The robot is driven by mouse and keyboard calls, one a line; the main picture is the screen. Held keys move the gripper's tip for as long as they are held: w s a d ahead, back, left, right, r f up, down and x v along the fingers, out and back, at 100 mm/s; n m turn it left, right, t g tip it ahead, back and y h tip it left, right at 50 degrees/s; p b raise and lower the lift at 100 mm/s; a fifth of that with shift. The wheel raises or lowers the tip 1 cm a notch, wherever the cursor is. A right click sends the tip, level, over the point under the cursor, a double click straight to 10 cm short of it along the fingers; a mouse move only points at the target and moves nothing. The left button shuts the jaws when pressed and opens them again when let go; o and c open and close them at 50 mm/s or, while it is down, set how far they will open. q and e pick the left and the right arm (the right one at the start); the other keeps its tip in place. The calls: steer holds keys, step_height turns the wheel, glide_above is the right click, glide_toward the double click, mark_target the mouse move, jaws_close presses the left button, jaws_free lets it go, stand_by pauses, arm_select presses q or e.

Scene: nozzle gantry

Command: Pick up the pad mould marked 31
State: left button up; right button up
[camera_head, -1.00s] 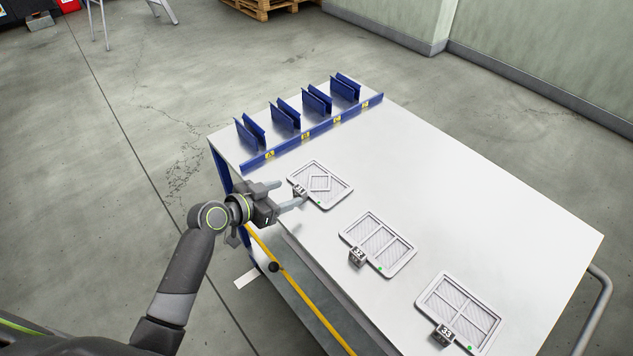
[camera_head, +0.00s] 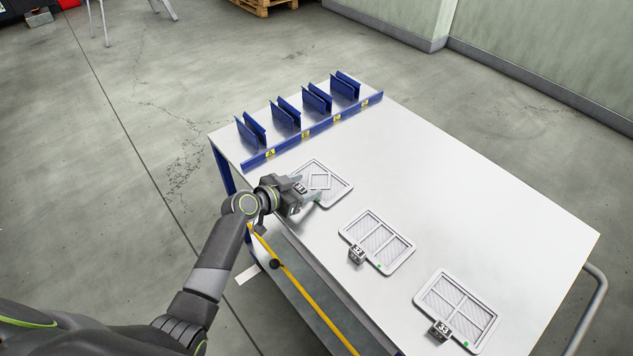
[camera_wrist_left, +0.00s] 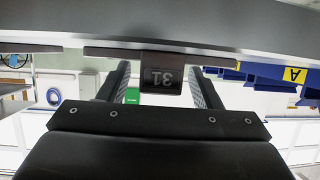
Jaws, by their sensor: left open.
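The pad mould marked 31 (camera_head: 335,189) is a flat grey framed plate with a diamond pattern, lying on the white table nearest the blue racks. My left gripper (camera_head: 308,190) is open at its near left edge, with the dark tab marked 31 between its fingers. In the left wrist view the tab (camera_wrist_left: 161,75) shows upside down between the two open fingers (camera_wrist_left: 160,88), with a gap on each side. Part of the mould is hidden behind the gripper in the head view. My right gripper is not in view.
The pad moulds marked 32 (camera_head: 377,241) and 33 (camera_head: 458,309) lie farther along the table (camera_head: 480,210). Several blue upright holders stand behind a blue rail (camera_head: 320,130) with yellow labels. A yellow bar (camera_head: 305,298) runs along the near side. The table's far right is clear.

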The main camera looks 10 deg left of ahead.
arm_select(q)
jaws_close()
steer(key=shift+r, duration=0.1)
